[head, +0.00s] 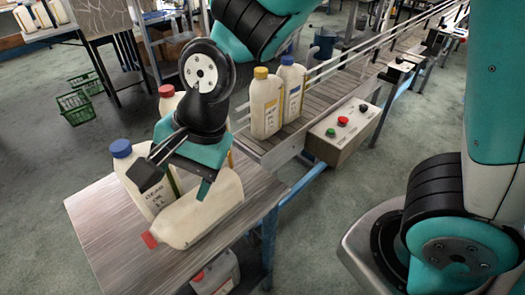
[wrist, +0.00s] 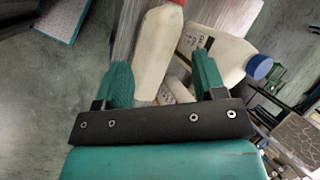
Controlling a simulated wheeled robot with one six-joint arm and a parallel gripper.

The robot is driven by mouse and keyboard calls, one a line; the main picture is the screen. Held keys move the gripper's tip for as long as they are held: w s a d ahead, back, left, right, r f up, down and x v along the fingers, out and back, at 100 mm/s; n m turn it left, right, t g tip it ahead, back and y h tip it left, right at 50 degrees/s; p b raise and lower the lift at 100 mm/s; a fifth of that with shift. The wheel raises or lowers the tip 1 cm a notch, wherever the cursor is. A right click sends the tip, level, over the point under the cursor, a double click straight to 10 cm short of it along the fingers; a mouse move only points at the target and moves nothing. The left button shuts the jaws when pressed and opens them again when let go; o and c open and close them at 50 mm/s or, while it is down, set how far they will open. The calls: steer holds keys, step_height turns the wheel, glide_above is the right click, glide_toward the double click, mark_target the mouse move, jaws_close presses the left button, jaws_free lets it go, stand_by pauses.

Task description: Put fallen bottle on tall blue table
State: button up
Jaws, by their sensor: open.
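The fallen bottle (head: 207,213) is white with a red cap and lies on its side on a grey-topped table (head: 100,225) with a blue leg. Its cap points to the front left. My gripper (head: 178,180) is open just above it, partly covering it in the head view. In the wrist view the fallen bottle (wrist: 158,48) shows between the two green fingers of my gripper (wrist: 163,75), apart from being gripped. I cannot tell whether a finger touches it. Which table is the tall blue one is not clear.
A blue-capped bottle (head: 138,180) stands close behind the fallen one, also in the wrist view (wrist: 222,50). A red-capped bottle (head: 167,100) stands behind my gripper. Yellow-capped (head: 265,105) and blue-capped (head: 291,88) bottles stand on the conveyor (head: 325,98). The table's left front is clear.

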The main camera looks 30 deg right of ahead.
steer(key=s+d+r+n, duration=0.7)
steer(key=d+n, duration=0.3)
steer(key=n, duration=0.5)
steer(key=shift+s+d+g+h, duration=0.15)
steer(key=shift+s+g+h, duration=0.2)
steer(key=shift+s, duration=0.3)
steer(key=shift+r, duration=0.1)
